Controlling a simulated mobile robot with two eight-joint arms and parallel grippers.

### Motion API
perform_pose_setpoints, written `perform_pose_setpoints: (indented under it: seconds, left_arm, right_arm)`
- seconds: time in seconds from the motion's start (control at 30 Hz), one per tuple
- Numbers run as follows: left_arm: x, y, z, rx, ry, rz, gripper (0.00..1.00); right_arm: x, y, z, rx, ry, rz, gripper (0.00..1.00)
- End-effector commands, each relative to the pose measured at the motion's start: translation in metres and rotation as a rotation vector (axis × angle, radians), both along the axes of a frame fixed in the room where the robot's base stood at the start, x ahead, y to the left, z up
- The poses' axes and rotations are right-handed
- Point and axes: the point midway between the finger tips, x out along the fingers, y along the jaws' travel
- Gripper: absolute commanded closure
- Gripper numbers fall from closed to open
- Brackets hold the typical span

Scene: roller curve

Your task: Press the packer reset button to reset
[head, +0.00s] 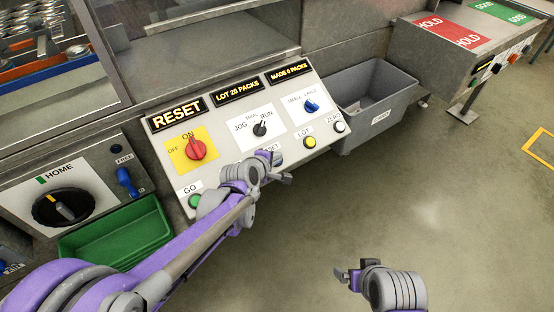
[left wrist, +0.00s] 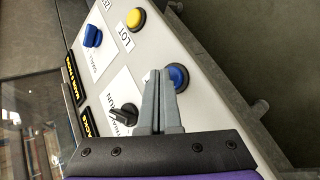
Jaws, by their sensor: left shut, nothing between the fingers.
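The packer panel (head: 222,150) is a slanted light plate with a black display reading RESET (head: 176,112). The blue reset button (head: 278,158) is mostly hidden behind my left gripper in the head view, below a partly covered label ending in "SET". My left gripper (head: 284,178) is shut and empty at the panel's lower edge. In the left wrist view, the blue button (left wrist: 179,76) shows just right of the closed fingertips (left wrist: 160,74), partly covered by them. I cannot tell whether they touch it. My right gripper (head: 346,274) hangs over the floor, away from the panel.
Nearby are the red ON/OFF knob (head: 196,149), black JOG/RUN knob (head: 260,129), blue knob (head: 311,106), yellow LOT button (head: 310,142), white ZERO button (head: 339,127) and green GO button (head: 195,201). A grey bin (head: 388,122) and a green bin (head: 118,236) flank the panel.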

Motion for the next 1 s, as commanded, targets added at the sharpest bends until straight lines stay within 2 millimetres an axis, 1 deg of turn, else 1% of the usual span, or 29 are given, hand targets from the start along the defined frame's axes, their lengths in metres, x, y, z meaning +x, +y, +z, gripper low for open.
perform_pose_setpoints:
  seconds: [0.33,1.0]
  left_arm:
    - [0.0002,0.0000,0.0000,0.000,0.000,0.000,1.00]
    - [0.0033,0.0025,-0.0070,0.001,0.000,-0.001,1.00]
  right_arm:
    - [0.0001,0.0000,0.0000,0.000,0.000,0.000,0.05]
    - [-0.0004,0.0000,-0.0054,0.000,0.002,0.000,0.05]
